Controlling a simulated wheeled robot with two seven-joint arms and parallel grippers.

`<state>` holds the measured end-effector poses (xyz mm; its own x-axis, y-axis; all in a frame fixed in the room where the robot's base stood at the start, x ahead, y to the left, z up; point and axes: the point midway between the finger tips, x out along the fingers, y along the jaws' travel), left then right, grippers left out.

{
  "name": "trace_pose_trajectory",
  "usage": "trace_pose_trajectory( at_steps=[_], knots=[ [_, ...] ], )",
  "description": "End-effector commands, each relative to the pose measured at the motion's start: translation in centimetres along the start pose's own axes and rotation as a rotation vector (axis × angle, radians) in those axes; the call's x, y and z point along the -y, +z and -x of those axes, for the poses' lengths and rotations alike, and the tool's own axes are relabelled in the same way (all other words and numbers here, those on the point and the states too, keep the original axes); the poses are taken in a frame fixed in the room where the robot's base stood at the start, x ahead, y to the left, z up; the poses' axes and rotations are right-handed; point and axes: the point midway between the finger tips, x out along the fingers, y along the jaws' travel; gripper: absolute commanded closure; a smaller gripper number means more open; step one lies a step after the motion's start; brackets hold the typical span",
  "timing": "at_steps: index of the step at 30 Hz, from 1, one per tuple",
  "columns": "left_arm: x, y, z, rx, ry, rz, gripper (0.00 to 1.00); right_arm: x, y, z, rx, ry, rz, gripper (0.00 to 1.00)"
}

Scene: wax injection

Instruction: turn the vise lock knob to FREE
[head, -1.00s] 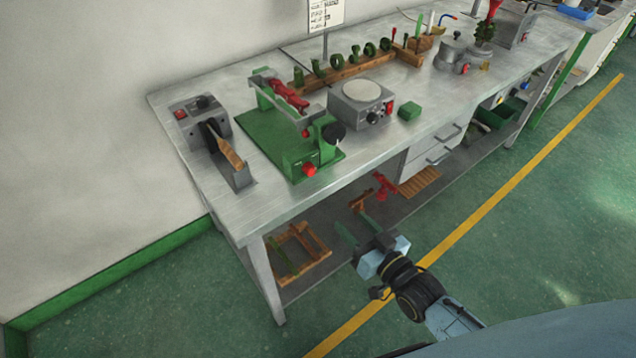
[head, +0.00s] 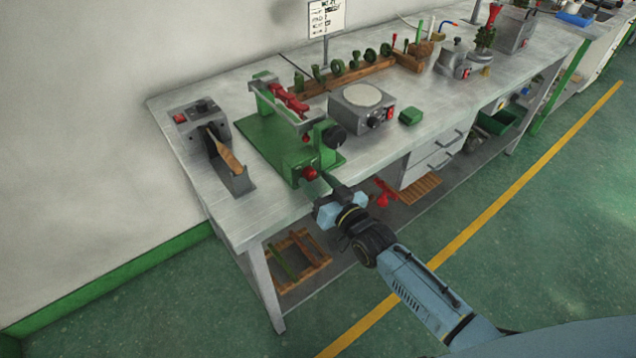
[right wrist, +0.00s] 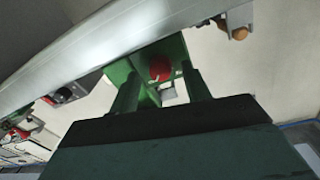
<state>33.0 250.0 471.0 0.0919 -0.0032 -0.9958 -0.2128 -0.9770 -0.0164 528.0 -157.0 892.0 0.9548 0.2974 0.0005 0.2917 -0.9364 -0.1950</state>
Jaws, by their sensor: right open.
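The green vise (head: 262,138) stands on the bench with a red piece clamped along its top. A red knob (head: 310,173) sits on its low front block, and a larger black knob (head: 333,136) sits above and to the right. My right gripper (head: 325,182) is open just in front of the red knob, at the bench's front edge. In the right wrist view the red knob (right wrist: 160,68) shows ahead, between the two open fingers (right wrist: 161,90). I cannot tell whether they touch it. The knob's markings are too small to read. My left gripper is out of view.
A grey device with a wooden handle (head: 229,157) stands left of the vise. A grey box with a round plate (head: 360,98) and a green block (head: 411,117) stand to its right. A wooden rack (head: 345,76) is behind. Floor in front is clear.

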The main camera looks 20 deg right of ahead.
Motion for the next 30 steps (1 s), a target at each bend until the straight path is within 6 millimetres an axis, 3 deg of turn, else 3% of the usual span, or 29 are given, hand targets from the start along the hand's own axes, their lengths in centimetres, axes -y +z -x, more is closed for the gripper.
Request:
trace_pose_trajectory(
  at_steps=[10, 20, 30],
  knots=[
    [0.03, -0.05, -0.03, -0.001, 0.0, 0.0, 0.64, 0.02, -0.01, -0.35, 0.001, 0.0, 0.0, 0.54],
    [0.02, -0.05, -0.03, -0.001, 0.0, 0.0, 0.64, 0.01, 0.0, -0.32, 0.001, 0.0, 0.0, 0.97],
    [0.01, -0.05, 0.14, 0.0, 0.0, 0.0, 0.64, -0.01, 0.01, -0.31, -0.001, 0.0, 0.052, 0.97]
  ],
)
